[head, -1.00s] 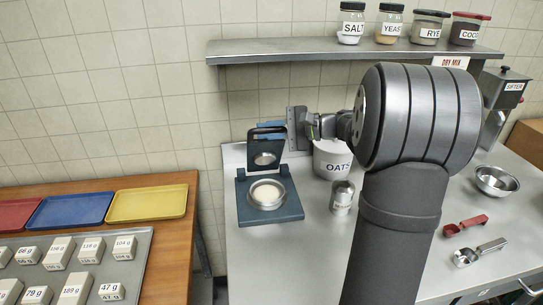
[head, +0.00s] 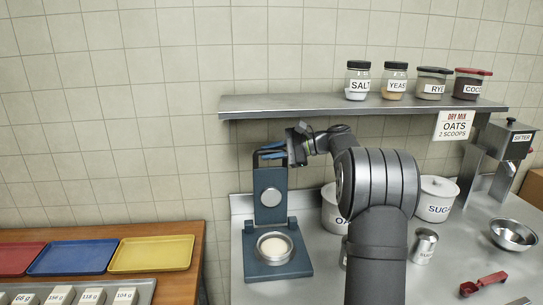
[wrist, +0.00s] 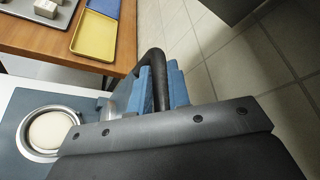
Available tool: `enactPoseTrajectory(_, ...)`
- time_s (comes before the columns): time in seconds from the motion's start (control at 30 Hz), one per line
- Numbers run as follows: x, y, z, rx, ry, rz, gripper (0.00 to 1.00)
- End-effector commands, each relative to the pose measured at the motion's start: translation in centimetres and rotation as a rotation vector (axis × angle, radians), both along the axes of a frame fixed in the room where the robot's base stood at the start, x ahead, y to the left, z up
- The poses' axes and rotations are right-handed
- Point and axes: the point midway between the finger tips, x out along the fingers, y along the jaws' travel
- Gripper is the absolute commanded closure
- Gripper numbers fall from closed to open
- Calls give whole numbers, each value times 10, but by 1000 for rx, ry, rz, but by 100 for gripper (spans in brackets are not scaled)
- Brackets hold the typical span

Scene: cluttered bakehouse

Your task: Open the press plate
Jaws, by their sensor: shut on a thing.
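The blue press stands on the steel counter, its base (head: 302,266) flat with a metal ring (head: 289,252) holding pale dough (head: 273,245). Its hinged press plate (head: 269,205) stands about upright behind the ring, a round metal disc facing front. My gripper (head: 272,150) is shut on the black handle (head: 256,158) at the top of the plate. In the wrist view the blue finger pads (wrist: 177,85) lie beside the black handle (wrist: 153,62), and the dough (wrist: 50,132) shows uncovered at left. Part of the handle is hidden by the fingers.
A steel shelf (head: 300,106) with several jars runs above the gripper. Oats (head: 334,222) and sugar (head: 437,205) canisters stand right of the press, with a small steel shaker (head: 424,247). A wooden table (head: 196,261) with coloured trays is at left.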

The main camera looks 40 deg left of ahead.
Motion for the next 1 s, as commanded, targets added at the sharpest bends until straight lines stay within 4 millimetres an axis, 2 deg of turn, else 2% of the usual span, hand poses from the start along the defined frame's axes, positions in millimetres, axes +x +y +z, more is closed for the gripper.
enactPoseTrajectory(0.37, 0, 0, -1, -2, -1, 4, 100)
enactPoseTrajectory(0.4, 0, 0, -1, -2, -1, 4, 81)
enactPoseTrajectory(0.5, 0, 1, -1, -1, -1, 3, 62)
enactPoseTrajectory(0.83, 2, -2, 0, -1, 0, 1, 62)
enactPoseTrajectory(1.0, 12, -20, 6, 0, -1, -2, 62)
